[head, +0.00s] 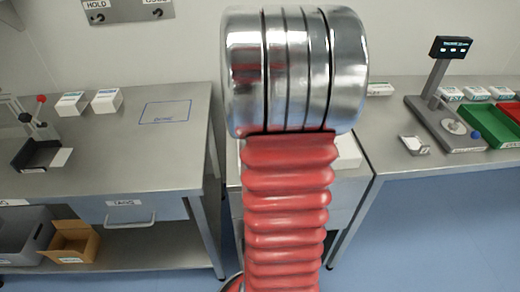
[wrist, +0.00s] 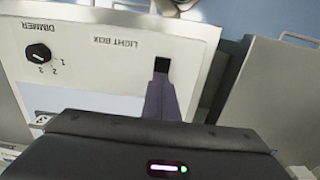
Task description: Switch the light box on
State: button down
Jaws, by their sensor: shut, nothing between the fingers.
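The light box panel (wrist: 105,62) is a pale board marked LIGHT BOX and DIMMER in the wrist view, with the lettering upside down. A small black square switch (wrist: 162,64) sits beside the LIGHT BOX label. A black dimmer knob (wrist: 38,54) with numbers around it is at the left. My gripper (wrist: 162,82) is shut and empty, its narrow dark tips right at the lower edge of the switch. Whether they touch it, and the switch's position, I cannot tell. In the head view my arm hides the gripper and most of the light box; a white part (head: 348,153) shows at its right.
A steel bench (head: 100,160) stands at the left with white boxes, a small stand and a blue-outlined rectangle. At the right bench are a scale with a display (head: 450,48) and green (head: 490,124) and red trays. A cardboard box (head: 75,243) is on the lower shelf.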

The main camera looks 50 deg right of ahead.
notch_tip(320, 180, up, 7)
jog(key=shift+f, duration=0.2)
dwell(0.8)
dwell(0.5)
jog(key=shift+s+a+f, duration=0.2)
jog(key=shift+a+f, duration=0.7)
jog(key=shift+f, duration=0.25)
jog(key=a+r+n+t, duration=0.1)
jog(key=a+n+t, duration=0.1)
jog(key=a, duration=0.9)
jog(key=s+a+r+n+t, duration=0.1)
jog(key=a+n, duration=0.3)
jog(key=a, duration=0.8)
jog(key=a+r+n+t, duration=0.2)
jog(key=a+n, duration=0.1)
jog(key=a, duration=0.9)
jog(key=shift+s+n+t, duration=0.3)
jog(key=shift+s+n, duration=0.05)
jog(key=shift+n, duration=0.05)
